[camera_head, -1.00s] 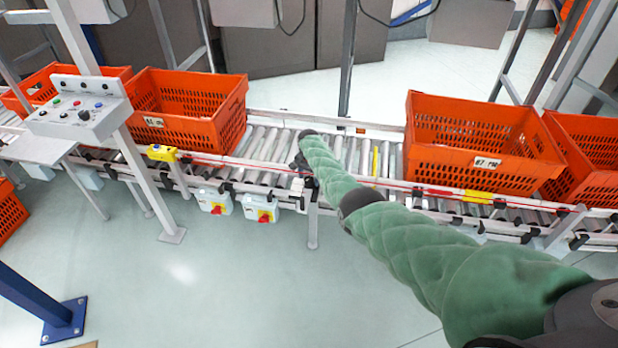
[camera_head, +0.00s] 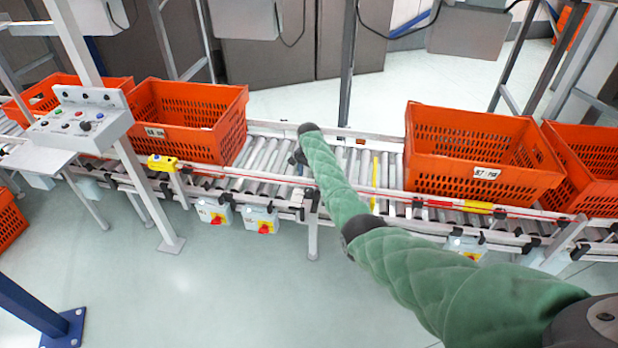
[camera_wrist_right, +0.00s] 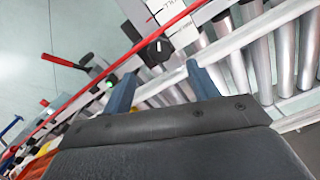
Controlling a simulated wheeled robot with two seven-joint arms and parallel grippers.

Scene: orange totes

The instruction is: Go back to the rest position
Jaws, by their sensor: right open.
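My right arm in its green quilted sleeve reaches from the lower right out over the roller conveyor (camera_head: 262,160). My right gripper (camera_head: 299,157) is at its far end, small and partly hidden by the wrist, above the rollers. In the right wrist view its two blue-grey fingers (camera_wrist_right: 160,84) stand apart with nothing between them. The conveyor's rollers (camera_wrist_right: 285,62) and red-edged rail (camera_wrist_right: 173,22) lie beyond them. My left gripper is not in view.
Orange totes stand on the conveyor to the left (camera_head: 185,143) and right (camera_head: 478,178) of my arm, with more at both ends. A control box (camera_head: 80,122) on a post stands at left. The pale floor (camera_head: 250,300) in front is clear.

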